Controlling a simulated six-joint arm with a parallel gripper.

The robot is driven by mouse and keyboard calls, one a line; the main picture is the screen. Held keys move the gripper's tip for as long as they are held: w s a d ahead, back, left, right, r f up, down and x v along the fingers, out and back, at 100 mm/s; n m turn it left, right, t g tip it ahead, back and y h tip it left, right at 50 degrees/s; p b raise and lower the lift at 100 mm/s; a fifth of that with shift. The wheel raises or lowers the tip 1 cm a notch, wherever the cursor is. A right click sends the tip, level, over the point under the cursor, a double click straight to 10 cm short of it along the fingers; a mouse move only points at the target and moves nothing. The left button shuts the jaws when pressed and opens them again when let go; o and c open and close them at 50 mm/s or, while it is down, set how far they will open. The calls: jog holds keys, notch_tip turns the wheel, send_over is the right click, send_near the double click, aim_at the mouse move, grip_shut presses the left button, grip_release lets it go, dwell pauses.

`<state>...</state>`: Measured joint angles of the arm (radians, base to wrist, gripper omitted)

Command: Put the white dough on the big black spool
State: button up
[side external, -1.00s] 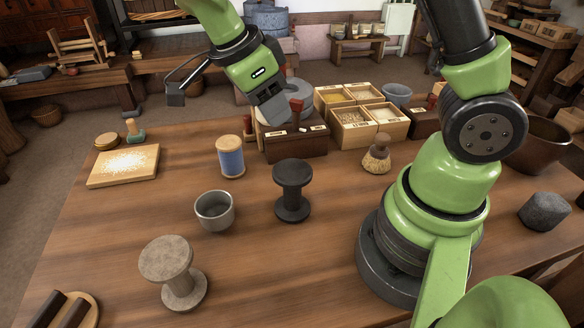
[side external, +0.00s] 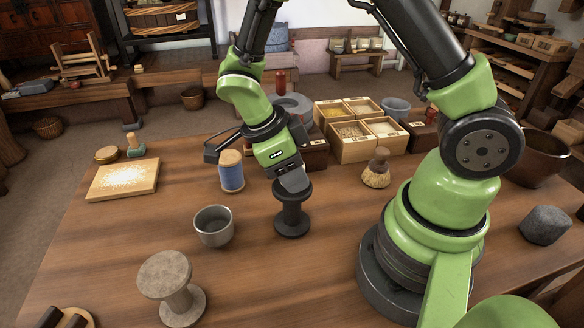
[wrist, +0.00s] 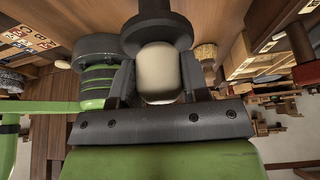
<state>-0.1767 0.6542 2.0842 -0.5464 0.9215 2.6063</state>
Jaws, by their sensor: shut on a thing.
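The white dough (wrist: 159,70) is between the two fingers of my gripper (wrist: 160,80) in the wrist view. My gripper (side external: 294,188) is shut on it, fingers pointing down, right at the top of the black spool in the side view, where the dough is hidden. The black spool (side external: 291,219) stands upright on the table; its dark flange also shows just past the dough in the wrist view (wrist: 155,27). I cannot tell whether the dough touches the spool's top.
A grey cup (side external: 213,227) and a blue thread spool (side external: 231,176) stand to the left. A stone-coloured spool (side external: 166,272) is at the front left. A brush (side external: 377,172) stands to the right. Divided boxes (side external: 352,147) are behind. Bare table lies in front of the black spool.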

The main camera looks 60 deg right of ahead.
jog(key=o, duration=0.9)
jog(key=shift+f, duration=0.1)
jog(key=v, duration=1.1)
jog(key=s+r+n+t+y, duration=0.1)
jog(key=s+r+n+t, duration=0.2)
jog(key=n, duration=0.5)
jog(key=s+r+n+t+y, duration=0.2)
jog(key=s+r+n+t, duration=0.1)
jog(key=n, duration=0.4)
jog(key=s+r+n+t+y, duration=0.2)
jog(key=s+r+n+t, duration=0.2)
jog(key=n, duration=0.4)
jog(key=shift+s+d+r+n+t, duration=0.1)
jog(key=shift+s+d+n+t, duration=0.25)
jog(key=shift+s, duration=0.35)
